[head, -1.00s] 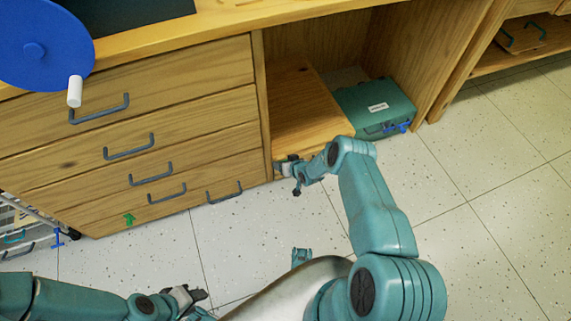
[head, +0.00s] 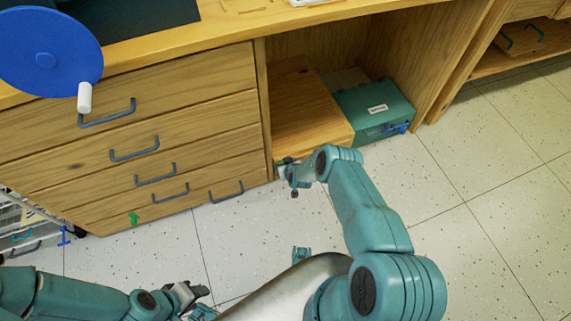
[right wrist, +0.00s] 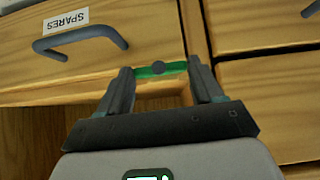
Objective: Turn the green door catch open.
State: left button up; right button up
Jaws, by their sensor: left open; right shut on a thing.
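The green door catch (right wrist: 160,69) shows in the right wrist view as a short green bar with a dark round centre, at the edge of a wooden front. My right gripper (right wrist: 162,78) has a finger at each end of the bar and is shut on it. In the head view the right gripper (head: 284,168) is at the right end of the drawer unit and hides most of this catch. Another green catch (head: 134,218) sits low on the drawer unit at left, clear of both grippers. My left gripper (head: 193,295) is open and empty above the floor.
A wooden drawer unit (head: 130,100) with grey handles stands beside an open bay holding a wooden box (head: 310,110) and a teal case (head: 370,110). A blue disc (head: 45,55) with a white knob is above left. Speckled floor (head: 480,220) is clear at right.

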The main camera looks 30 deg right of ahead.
jog(key=o, duration=1.1)
jog(key=shift+f, duration=0.1)
jog(key=shift+c, duration=0.2)
jog(key=p+v, duration=0.8)
jog(key=v, duration=0.8)
jog(key=shift+s, duration=0.15)
